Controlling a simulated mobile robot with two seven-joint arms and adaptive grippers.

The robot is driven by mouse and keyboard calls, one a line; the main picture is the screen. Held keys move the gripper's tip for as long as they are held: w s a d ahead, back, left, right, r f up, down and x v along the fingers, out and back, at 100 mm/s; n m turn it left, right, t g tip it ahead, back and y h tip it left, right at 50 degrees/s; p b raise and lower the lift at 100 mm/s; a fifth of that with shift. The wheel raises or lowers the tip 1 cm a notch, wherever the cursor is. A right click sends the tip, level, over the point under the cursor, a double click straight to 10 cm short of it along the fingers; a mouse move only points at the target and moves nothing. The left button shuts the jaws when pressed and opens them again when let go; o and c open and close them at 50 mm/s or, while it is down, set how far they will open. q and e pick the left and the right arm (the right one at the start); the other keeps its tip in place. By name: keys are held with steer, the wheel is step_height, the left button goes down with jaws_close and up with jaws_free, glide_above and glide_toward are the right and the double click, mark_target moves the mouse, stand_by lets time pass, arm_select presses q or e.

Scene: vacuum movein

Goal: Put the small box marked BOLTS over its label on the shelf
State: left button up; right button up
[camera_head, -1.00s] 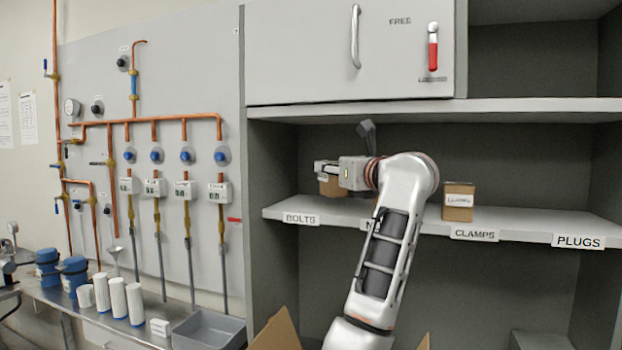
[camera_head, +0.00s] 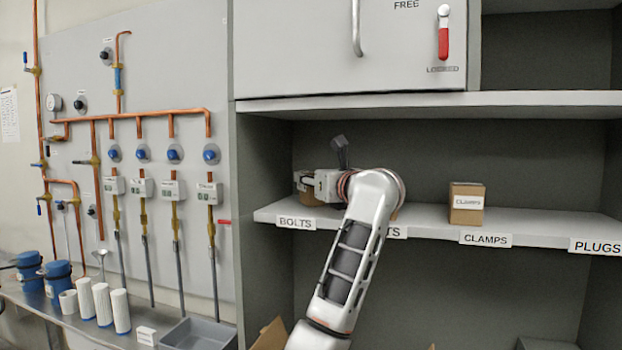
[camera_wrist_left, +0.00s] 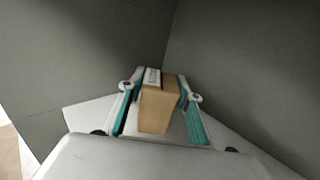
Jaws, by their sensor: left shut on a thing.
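A small brown cardboard box (camera_head: 306,188) is in my left gripper (camera_head: 303,183) at the left end of the shelf, above and behind the BOLTS label (camera_head: 296,222). The left wrist view shows the box (camera_wrist_left: 158,108) between the two teal-padded fingers of the gripper (camera_wrist_left: 160,105), with the shelf under it. A white label shows on the box, too small to read. Most of the box is hidden by my gripper in the head view; I cannot tell whether it touches the shelf (camera_head: 425,220). My right gripper is not in view.
A box marked CLAMPS (camera_head: 466,203) stands above the CLAMPS label (camera_head: 485,239). A PLUGS label (camera_head: 597,246) is at the right, with bare shelf above it. The shelf unit's left side wall (camera_head: 262,165) is close to my gripper. A locked cabinet door (camera_head: 400,45) is above.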

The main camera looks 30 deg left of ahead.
arm_select(q)
steer(key=shift+f, duration=0.15)
steer(key=o, duration=1.3)
steer(key=shift+o, duration=0.4)
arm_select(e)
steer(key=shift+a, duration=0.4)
